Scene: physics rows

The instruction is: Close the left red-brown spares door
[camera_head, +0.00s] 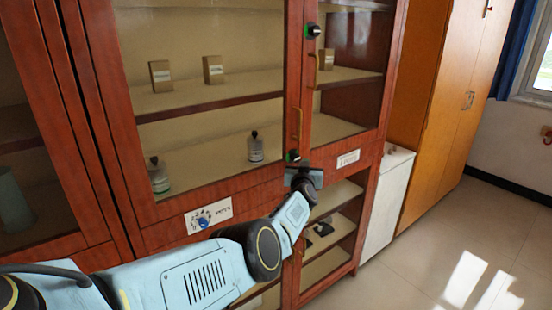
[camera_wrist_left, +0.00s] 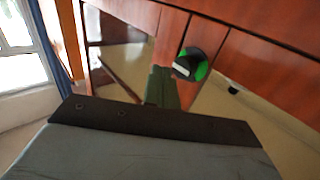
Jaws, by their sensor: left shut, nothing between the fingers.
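The red-brown cabinet has a left glass door (camera_head: 215,188) and a narrower right glass door (camera_head: 354,137). The left door's frame appears close to the middle of the cabinet; I cannot tell whether it is fully shut or slightly ajar. A brass handle (camera_head: 299,124) is at its right edge. My left gripper (camera_head: 303,177) is shut and empty at the lower right corner of that door, just below a round black-and-green fitting (camera_head: 293,156). In the left wrist view the fitting (camera_wrist_left: 190,64) is beside the gripper fingers (camera_wrist_left: 162,86); contact is unclear. My right gripper is out of view.
Small boxes and bottles stand on shelves behind the glass. Lower shelves (camera_head: 330,237) show at the right, and my arm hides the lower left part. A white cabinet (camera_head: 383,205) and an orange-brown cupboard (camera_head: 432,115) stand to the right. The floor (camera_head: 470,240) there is clear.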

